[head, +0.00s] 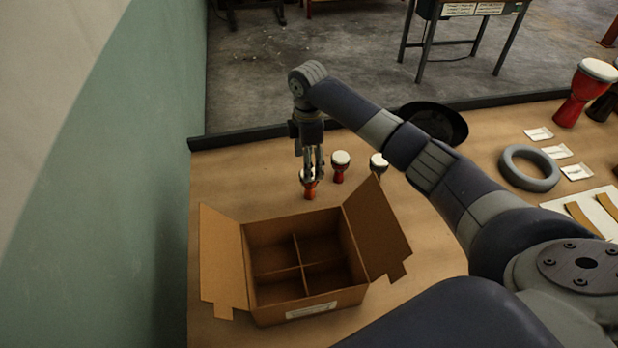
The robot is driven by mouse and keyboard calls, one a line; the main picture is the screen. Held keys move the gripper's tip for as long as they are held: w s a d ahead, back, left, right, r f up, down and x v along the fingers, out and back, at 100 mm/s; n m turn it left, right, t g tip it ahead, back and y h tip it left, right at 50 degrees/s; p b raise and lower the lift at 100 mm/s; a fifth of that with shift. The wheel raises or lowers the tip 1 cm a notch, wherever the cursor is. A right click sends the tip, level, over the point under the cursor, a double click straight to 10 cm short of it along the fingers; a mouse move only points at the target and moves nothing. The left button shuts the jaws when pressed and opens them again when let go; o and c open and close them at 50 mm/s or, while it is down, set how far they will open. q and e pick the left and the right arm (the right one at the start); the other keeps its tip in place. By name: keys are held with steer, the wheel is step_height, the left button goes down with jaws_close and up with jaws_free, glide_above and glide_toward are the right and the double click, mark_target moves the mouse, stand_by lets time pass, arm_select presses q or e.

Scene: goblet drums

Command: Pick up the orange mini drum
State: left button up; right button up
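The orange mini drum (309,190) stands upright on the table, just behind the open cardboard box. My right gripper (312,174) points straight down at it, with its fingers around or just in front of the drum's pale head. The fingers hide part of the head. I cannot tell whether they are closed on it or apart from it. My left gripper is not in view.
A red mini drum (340,168) stands close to the right, and another small drum (378,164) is partly hidden by a box flap. The cardboard box (312,303) has empty compartments. A grey ring (529,183), black round thing (458,124) and larger red drum (574,100) are farther right.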

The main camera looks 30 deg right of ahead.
mark_target(309, 184)
steer(key=shift+w+f, duration=0.1)
steer(key=shift+f, duration=0.3)
steer(key=shift+d+f, duration=0.1)
steer(key=shift+f, duration=0.2)
step_height(309, 184, down, 4)
steer(key=shift+d+f+p, duration=0.15)
steer(key=shift+f+p, duration=0.05)
steer(key=shift+p, duration=0.65)
steer(key=shift+f, duration=0.25)
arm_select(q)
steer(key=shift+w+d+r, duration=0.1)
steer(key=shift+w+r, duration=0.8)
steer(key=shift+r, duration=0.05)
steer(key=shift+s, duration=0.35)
arm_select(e)
steer(key=c, duration=1.2)
